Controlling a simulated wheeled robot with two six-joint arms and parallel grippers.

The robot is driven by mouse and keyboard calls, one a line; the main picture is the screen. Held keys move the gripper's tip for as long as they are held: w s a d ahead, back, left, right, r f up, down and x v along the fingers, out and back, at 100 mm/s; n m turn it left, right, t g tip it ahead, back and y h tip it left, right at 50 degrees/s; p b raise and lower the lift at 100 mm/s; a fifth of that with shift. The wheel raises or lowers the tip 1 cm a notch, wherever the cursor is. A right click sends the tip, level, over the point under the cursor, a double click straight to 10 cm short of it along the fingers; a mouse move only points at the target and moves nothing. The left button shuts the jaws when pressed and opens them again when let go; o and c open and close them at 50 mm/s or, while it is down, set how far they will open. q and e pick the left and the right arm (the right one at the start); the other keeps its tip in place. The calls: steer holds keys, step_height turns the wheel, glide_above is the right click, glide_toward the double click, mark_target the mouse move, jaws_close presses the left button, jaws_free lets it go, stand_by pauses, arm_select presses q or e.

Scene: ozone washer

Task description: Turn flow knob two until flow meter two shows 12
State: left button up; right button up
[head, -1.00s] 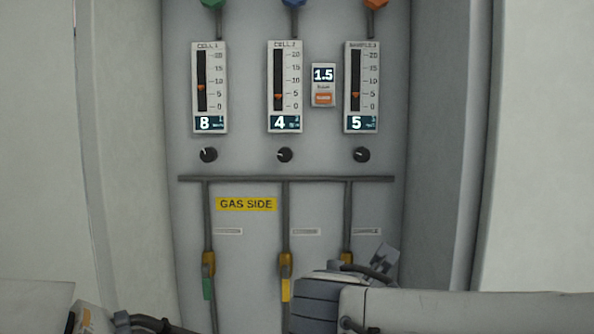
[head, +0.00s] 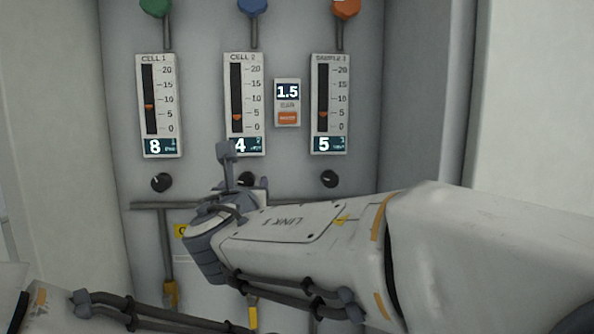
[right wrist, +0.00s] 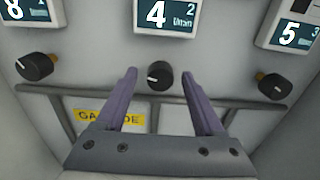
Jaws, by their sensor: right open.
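Flow meter two (head: 244,104), labelled CELL 2, shows 4 on its display, and its orange marker sits low on the scale. The 4 also shows large in the right wrist view (right wrist: 164,15). Flow knob two (right wrist: 159,75) is a round black knob with a white pointer mark below that meter. In the head view, the knob (head: 247,179) is partly hidden by my right arm. My right gripper (right wrist: 160,80) is open, its two fingers on either side of knob two in the right wrist view. I cannot tell whether they touch it. My left gripper is not in view.
The knobs on either side are black, left (head: 162,182) and right (head: 329,179). The CELL 1 meter (head: 158,105) reads 8 and the SAMPLE meter (head: 330,102) reads 5. A small 1.5 bar display (head: 287,92) sits between meters. Pipes run below the knobs.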

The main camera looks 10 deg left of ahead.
steer(key=shift+x, duration=0.8)
